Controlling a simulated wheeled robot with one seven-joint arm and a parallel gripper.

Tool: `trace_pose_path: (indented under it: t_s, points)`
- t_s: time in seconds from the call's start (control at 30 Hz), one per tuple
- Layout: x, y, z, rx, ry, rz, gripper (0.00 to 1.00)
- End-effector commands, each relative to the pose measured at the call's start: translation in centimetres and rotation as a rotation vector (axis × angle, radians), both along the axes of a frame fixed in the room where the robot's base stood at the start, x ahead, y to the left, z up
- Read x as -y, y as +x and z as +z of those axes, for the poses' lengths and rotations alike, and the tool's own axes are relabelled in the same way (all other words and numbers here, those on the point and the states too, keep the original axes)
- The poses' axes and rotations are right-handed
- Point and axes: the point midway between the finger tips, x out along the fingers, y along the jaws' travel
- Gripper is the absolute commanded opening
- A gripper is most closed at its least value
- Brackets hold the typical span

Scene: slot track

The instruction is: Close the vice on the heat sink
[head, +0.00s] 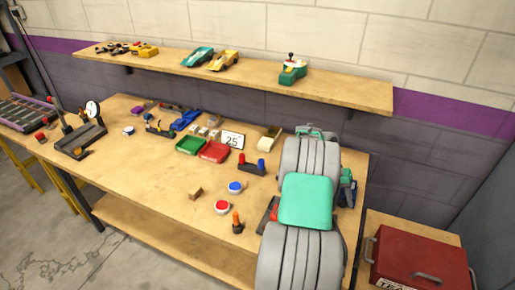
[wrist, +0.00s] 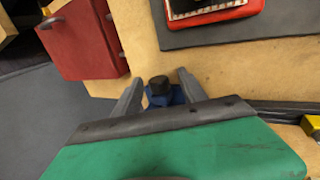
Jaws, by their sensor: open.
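In the wrist view, my gripper (wrist: 159,80) is open, with a finger on either side of a blue part with a black knob (wrist: 160,84). This looks like part of the vice (wrist: 166,99); I cannot tell if the fingers touch it. In the head view a blue and dark piece, probably the vice (head: 348,192), shows at the table's right edge beside my arm. My arm hides most of it and my fingertips. I cannot make out the heat sink or the gap between the vice jaws.
A red device with a ribbed pale top (wrist: 212,10) lies on a dark mat (wrist: 240,33). A red toolbox (head: 418,262) stands right of the workbench (head: 150,180). Red and blue buttons, an orange-topped stick (head: 237,222) and trays lie left of my arm. A shelf (head: 330,87) runs behind.

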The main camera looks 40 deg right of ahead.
Motion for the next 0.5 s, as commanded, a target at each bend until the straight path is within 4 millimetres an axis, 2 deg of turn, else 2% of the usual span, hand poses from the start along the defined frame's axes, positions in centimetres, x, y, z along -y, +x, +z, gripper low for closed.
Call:
trace_pose_path:
  t_s: [0.03,0.3,0.5]
  points:
    - [0.2,0.6,1.6,0.016,-0.012,-0.003,0.49]
    - [-1.0,2.8,7.3,0.017,-0.007,-0.006,0.49]
    - [-3.4,5.8,10.1,0.056,-0.019,0.085,0.49]
